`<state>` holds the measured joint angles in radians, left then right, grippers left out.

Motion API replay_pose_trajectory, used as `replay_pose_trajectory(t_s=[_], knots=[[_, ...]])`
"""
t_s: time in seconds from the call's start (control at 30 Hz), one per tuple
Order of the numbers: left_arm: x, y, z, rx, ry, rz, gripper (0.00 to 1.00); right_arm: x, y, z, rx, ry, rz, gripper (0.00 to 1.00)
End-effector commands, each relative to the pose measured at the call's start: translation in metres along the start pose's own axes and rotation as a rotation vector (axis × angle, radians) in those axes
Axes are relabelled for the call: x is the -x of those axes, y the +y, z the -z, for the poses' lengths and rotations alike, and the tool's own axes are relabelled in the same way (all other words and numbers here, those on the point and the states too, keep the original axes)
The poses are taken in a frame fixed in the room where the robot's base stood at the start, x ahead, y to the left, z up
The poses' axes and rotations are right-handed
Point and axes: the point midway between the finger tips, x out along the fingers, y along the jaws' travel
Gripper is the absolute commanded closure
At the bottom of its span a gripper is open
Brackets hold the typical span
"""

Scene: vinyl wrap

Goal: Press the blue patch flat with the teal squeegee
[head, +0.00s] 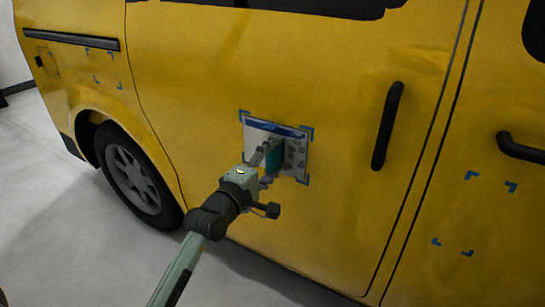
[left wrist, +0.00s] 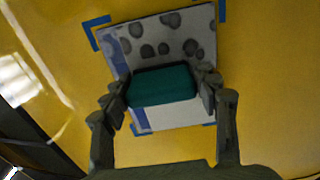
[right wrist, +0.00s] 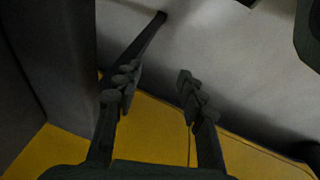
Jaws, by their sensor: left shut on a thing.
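The patch (head: 258,138) is a pale square sheet with a blue band along its top edge in the head view, on the yellow van door. Dark grey blobs like bubbles dot its right side there; they also show on the patch (left wrist: 203,24) in the left wrist view. My left gripper (head: 269,158) is shut on the teal squeegee (left wrist: 162,85), which lies across the patch face. I cannot tell whether its edge touches. The gripper hides part of the patch. My right gripper (right wrist: 157,90) is open and empty, and out of the head view.
Blue corner marks (head: 306,132) frame the patch. A black door handle (head: 388,125) stands out to its right. Other blue corner marks (head: 471,176) sit on the front door and the rear side panel. A wheel (head: 135,175) is at lower left. The floor is clear.

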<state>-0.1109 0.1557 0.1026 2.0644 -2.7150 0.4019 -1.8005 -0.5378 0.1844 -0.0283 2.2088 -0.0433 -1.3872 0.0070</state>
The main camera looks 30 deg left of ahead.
Motion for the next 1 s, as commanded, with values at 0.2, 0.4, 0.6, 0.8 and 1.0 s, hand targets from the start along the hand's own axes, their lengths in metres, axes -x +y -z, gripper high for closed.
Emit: replay_pose_trajectory(t_s=[0.2,0.4,0.6,0.8,1.0], knots=[[0.000,0.001,-0.014,0.004,-0.002,0.000,0.64,0.005,0.001,0.001,0.000,0.000,0.000,0.60],[0.000,0.000,-0.022,0.001,-0.002,0.000,0.64,0.006,0.001,0.002,0.000,0.000,0.000,0.60],[0.000,0.000,-0.022,0.001,-0.002,0.000,0.64,0.006,0.001,0.002,0.000,0.000,0.000,0.60],[0.000,0.001,-0.025,0.003,-0.002,0.000,0.64,0.008,0.002,0.002,0.000,0.000,0.000,0.60],[0.000,0.001,-0.038,0.003,-0.001,0.000,0.64,0.012,0.002,0.003,0.000,0.000,0.000,0.60]])
